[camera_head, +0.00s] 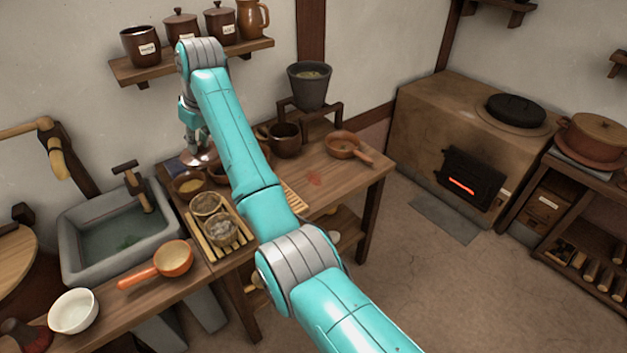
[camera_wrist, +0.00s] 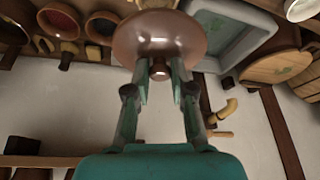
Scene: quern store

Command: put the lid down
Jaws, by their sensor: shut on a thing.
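The lid (camera_wrist: 150,32) is brown, round and shiny, with a small knob (camera_wrist: 159,70). My gripper (camera_wrist: 162,82) is shut on the knob, its fingers on either side. In the head view the lid (camera_head: 203,158) shows as a reddish-brown disc at the back left of the wooden table (camera_head: 340,190), below my gripper (camera_head: 193,138). A brown bowl (camera_head: 188,184) stands just in front of it, and another vessel beside it is partly hidden by my arm. Whether the lid touches anything beneath it I cannot tell.
A stone sink (camera_head: 75,240) lies to the left. A slatted rack with two small bowls (camera_head: 222,229) is nearer. A wall shelf (camera_head: 250,49) with jars hangs above. The front right tabletop is clear.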

